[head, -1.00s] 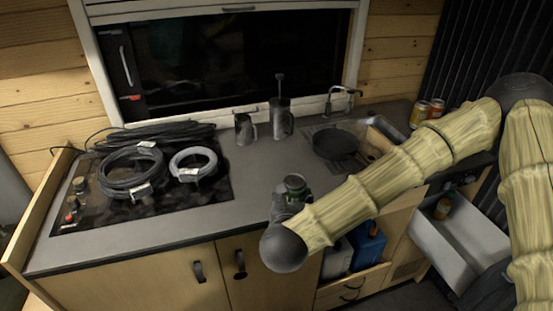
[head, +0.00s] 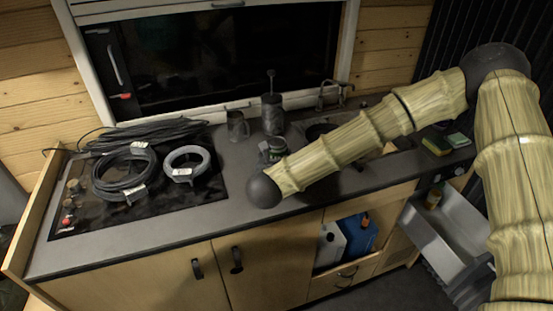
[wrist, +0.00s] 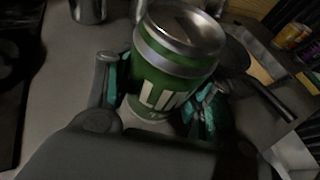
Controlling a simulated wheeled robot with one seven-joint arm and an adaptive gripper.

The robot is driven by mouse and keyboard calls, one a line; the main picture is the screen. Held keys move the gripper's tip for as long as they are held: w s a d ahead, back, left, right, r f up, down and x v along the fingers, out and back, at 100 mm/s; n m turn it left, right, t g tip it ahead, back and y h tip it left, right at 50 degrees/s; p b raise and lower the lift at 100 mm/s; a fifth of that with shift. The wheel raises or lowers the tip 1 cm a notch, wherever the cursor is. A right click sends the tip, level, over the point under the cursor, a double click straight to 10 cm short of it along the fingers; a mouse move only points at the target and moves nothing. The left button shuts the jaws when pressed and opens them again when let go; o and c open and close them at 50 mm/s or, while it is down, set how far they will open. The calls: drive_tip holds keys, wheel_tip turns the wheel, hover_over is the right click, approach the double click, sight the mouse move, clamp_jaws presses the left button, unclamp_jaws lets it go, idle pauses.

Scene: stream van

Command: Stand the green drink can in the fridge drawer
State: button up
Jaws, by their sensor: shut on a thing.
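The green drink can (wrist: 172,82) with a silver top and white lettering stands roughly upright between my fingers in the wrist view. My gripper (wrist: 158,98) is shut on its sides. In the head view the can and gripper (head: 271,150) are over the counter, left of the sink and partly hidden by my arm. I cannot tell whether the can's base touches the counter.
A mug (head: 237,126) and a dark canister (head: 273,115) stand behind the gripper. Coiled cables (head: 125,172) lie on the hob at left. Sponges (head: 437,146) lie right of the sink. A pan (wrist: 262,90) is at right. Jugs (head: 357,237) fill an open cubby below.

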drive_tip(key=shift+w+a+p, duration=0.1)
drive_tip(key=shift+w+p, duration=0.2)
drive_tip(key=shift+w, duration=0.85)
wheel_tip(320, 180, down, 3)
drive_tip(key=shift+f+p, duration=0.1)
drive_tip(key=shift+p, duration=0.8)
drive_tip(key=shift+f, duration=0.25)
drive_tip(key=shift+f, duration=0.15)
drive_tip(key=o, duration=1.3)
